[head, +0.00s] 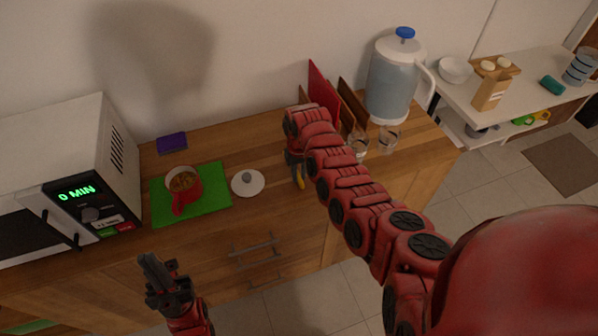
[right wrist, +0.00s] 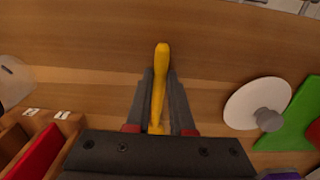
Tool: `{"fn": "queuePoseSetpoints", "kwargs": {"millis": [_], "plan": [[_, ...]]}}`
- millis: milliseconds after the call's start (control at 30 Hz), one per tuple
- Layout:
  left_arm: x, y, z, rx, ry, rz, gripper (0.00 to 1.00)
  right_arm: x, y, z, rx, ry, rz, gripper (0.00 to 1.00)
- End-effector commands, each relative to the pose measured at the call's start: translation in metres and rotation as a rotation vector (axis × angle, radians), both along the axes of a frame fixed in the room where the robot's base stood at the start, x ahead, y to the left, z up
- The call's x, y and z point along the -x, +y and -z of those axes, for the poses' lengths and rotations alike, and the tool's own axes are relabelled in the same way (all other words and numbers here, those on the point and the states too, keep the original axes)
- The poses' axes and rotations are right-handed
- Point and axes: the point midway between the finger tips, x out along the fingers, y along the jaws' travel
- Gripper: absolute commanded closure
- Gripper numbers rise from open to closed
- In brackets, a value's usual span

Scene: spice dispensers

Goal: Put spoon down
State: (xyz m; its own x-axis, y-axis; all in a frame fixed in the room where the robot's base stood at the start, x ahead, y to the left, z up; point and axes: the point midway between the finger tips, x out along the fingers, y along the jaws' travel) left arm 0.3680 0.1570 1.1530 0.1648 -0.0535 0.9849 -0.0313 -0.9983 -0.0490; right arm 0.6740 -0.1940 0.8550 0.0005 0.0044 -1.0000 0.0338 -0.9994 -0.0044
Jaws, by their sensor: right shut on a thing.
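A yellow spoon (right wrist: 160,85) is between the fingers of my right gripper (right wrist: 160,105), which is shut on it. In the right wrist view it points up the picture, over the wooden counter; I cannot tell whether it touches the wood. In the head view the spoon (head: 300,181) shows as a small yellow end below my right gripper (head: 294,160), at the counter's middle. My left gripper (head: 157,270) is in front of the counter at the lower left, empty, its fingers close together; its opening is unclear.
A red pot (head: 186,184) with food stands on a green mat (head: 218,196). A white lid (head: 247,183) lies right of it, left of my right gripper. A microwave (head: 128,150) stands left. Glasses (head: 388,140) and a water jug (head: 392,80) stand right. Bare wood (head: 235,222) lies in front.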

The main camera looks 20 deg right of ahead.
Motion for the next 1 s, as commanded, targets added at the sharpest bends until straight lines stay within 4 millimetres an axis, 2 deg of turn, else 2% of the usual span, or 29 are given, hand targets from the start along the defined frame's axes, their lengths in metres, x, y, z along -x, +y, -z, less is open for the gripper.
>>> {"fn": "queuePoseSetpoints", "kwargs": {"millis": [267, 300, 467, 867, 1000], "plan": [[0.0, 0.0, 0.004, 0.0, 0.0, 0.0, 1.0, -0.001, 0.0, 0.003, 0.0, -0.002, 0.0, 1.0], [0.0, 0.0, 0.004, 0.0, 0.0, 0.0, 1.0, -0.001, 0.0, 0.004, 0.0, -0.002, 0.0, 0.77], [0.0, 0.0, 0.003, 0.0, 0.0, 0.0, 1.0, -0.001, 0.0, 0.002, 0.0, -0.003, 0.001, 0.49], [0.0, 0.0, 0.002, 0.0, 0.0, 0.0, 1.0, -0.002, 0.0, -0.003, 0.001, -0.006, 0.0, 0.49], [0.0, 0.0, 0.007, 0.0, 0.0, 0.0, 1.0, -0.003, 0.0, -0.017, 0.001, -0.008, 0.0, 0.49]]}}
